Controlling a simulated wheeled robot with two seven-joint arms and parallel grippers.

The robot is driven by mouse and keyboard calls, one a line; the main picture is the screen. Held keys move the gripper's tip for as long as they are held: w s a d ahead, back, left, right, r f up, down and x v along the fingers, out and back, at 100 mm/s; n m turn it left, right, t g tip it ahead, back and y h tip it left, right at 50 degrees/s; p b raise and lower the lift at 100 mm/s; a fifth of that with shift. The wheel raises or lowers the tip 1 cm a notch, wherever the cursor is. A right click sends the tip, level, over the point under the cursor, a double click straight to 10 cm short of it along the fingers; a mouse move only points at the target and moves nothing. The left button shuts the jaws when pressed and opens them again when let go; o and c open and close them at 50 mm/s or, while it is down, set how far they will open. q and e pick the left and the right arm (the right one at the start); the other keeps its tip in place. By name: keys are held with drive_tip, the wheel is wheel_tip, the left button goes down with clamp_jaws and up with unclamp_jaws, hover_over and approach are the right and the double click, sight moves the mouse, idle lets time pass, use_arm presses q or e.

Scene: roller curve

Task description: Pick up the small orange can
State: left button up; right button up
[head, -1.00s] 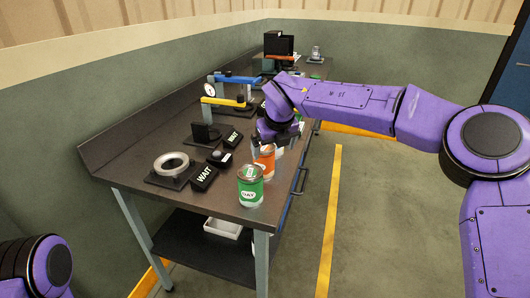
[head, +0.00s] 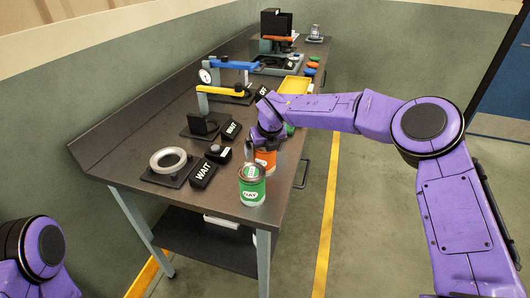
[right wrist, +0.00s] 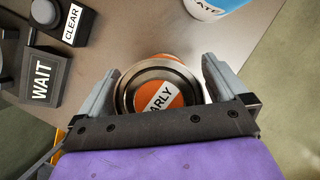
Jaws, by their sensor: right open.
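The small orange can (head: 265,161) stands on the dark workbench (head: 226,207), just behind a green-and-white can (head: 252,187). My right gripper (head: 264,146) is over the orange can. In the right wrist view its open fingers (right wrist: 160,82) lie on either side of the can's top. I cannot tell whether either finger touches it. My left gripper is out of view; only part of my left arm shows at lower left.
A metal ring on a black base (head: 168,160), a WAIT block (head: 203,174), a yellow-armed stand (head: 202,102) and a yellow tray (head: 294,85) occupy the bench. A blue-and-white can (right wrist: 215,8) is close by in the right wrist view.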

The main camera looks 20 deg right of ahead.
drive_tip(key=shift+s+r, duration=0.15)
drive_tip(key=c, duration=1.1)
drive_tip(key=shift+o, duration=0.2)
